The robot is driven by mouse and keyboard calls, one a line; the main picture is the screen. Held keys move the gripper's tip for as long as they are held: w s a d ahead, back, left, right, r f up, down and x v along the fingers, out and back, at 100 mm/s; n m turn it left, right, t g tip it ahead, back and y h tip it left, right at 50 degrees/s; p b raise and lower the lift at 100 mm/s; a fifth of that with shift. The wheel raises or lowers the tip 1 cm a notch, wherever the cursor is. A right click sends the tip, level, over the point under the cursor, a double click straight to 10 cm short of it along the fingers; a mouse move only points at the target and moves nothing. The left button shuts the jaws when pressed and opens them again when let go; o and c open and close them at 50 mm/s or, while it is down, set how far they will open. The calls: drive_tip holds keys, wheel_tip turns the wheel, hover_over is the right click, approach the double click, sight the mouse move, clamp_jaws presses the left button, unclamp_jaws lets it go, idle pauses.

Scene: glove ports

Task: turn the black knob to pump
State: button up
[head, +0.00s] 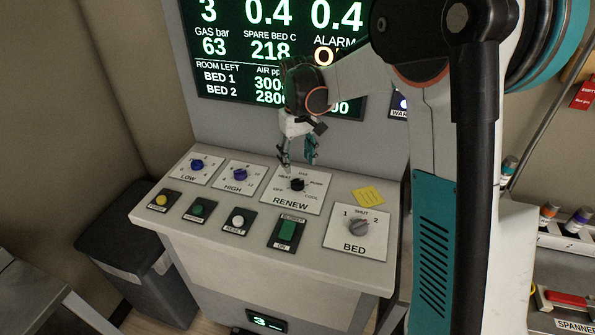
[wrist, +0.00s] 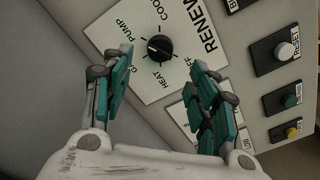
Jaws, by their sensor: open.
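The black knob (head: 297,185) sits on the white RENEW plate (head: 283,203) in the middle of the sloped console. In the head view, labels including HEAT, PUMP, OFF and COOL ring it. The knob (wrist: 159,47) also shows in the wrist view, with PUMP to its upper left, HEAT below and COOL above. Which label its pointer faces is too small to tell. My gripper (head: 298,158) is open and empty, pointing down just above the knob. In the wrist view its fingers (wrist: 156,78) are spread apart, with the knob lying beyond the gap between them.
A grey BED knob (head: 359,226) is on the right, near a yellow note (head: 368,195). Several push buttons and a green switch (head: 287,232) line the front. A display (head: 230,80) stands behind.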

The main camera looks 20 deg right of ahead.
drive_tip(key=shift+r, duration=1.95)
drive_tip(key=s+r+m+t, duration=0.1)
drive_tip(key=s+r+t, duration=0.15)
drive_tip(key=s, duration=0.45)
drive_tip(key=s+r+t, duration=0.1)
drive_tip(key=s+r, duration=0.3)
drive_tip(key=s, duration=0.3)
drive_tip(key=s+f+t+b, duration=0.1)
drive_tip(key=s+t, duration=0.1)
drive_tip(key=s, duration=0.5)
drive_tip(key=s+f+m+t+b, duration=0.1)
drive_tip(key=s+f, duration=0.1)
drive_tip(key=s, duration=0.5)
drive_tip(key=shift+s+f+t, duration=0.2)
drive_tip(key=shift+f+t, duration=0.1)
drive_tip(key=shift+t, duration=0.05)
